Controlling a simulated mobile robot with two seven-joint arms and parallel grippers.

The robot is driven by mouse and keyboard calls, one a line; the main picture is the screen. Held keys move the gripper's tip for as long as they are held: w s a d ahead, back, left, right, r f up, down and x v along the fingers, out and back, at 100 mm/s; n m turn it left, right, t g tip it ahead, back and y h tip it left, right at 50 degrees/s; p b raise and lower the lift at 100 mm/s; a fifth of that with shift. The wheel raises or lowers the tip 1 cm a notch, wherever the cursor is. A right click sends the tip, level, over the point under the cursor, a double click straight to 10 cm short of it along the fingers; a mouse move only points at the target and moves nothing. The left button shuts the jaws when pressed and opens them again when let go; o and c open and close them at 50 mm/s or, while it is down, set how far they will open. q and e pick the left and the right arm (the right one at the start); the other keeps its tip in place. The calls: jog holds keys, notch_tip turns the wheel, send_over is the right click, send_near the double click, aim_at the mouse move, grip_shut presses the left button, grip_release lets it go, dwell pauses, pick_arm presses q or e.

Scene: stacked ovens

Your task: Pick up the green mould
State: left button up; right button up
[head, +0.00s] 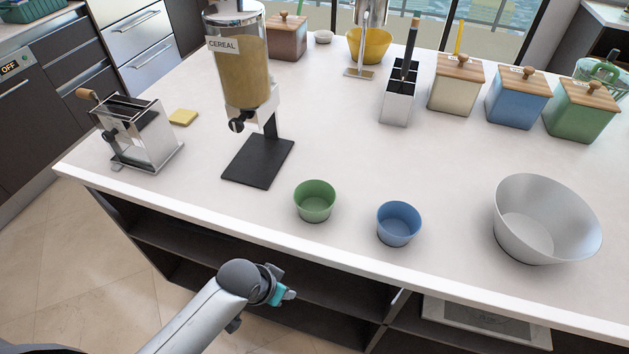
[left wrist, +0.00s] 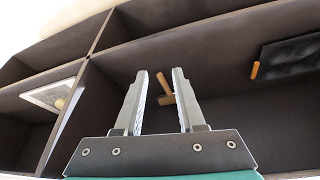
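The green mould (head: 315,201) is a small round green cup standing upright and empty near the front edge of the white counter in the head view. A similar blue mould (head: 398,223) stands to its right, apart from it. My left gripper (head: 286,293) is in front of the counter and below its top, short of the green mould. In the left wrist view the two fingers of my left gripper (left wrist: 161,88) are apart with nothing held between them, facing the shelves under the counter. The green mould is not in the left wrist view. My right gripper is not in view.
A large metal bowl (head: 546,219) stands at the right. The cereal dispenser (head: 249,92) and its black base stand behind and left of the green mould. The counter's front edge (head: 239,222) lies between my left gripper and the mould. Open shelves (left wrist: 215,45) are below.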

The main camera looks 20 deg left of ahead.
pick_arm(q)
jog(key=d+r+m+h+p, duration=0.1)
jog(key=d+r+p, duration=0.2)
jog(key=r, duration=0.8)
jog(key=d+r+m+h+p, duration=0.15)
jog(key=r+p, duration=0.25)
jog(key=r, duration=0.8)
jog(key=g, duration=0.1)
send_near(298, 189)
jog(key=b+x, duration=0.1)
jog(key=x, duration=0.3)
jog(key=shift+w+d+f, duration=0.1)
jog(key=shift+d+f, duration=0.15)
jog(key=shift+f, duration=0.05)
jog(key=shift+b+x, duration=0.6)
jog(key=shift+x, duration=2.25)
jog(key=shift+a+f, duration=0.1)
jog(key=shift+a, duration=0.15)
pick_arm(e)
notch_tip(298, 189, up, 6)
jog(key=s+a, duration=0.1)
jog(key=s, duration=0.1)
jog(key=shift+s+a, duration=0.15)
pick_arm(q)
grip_shut()
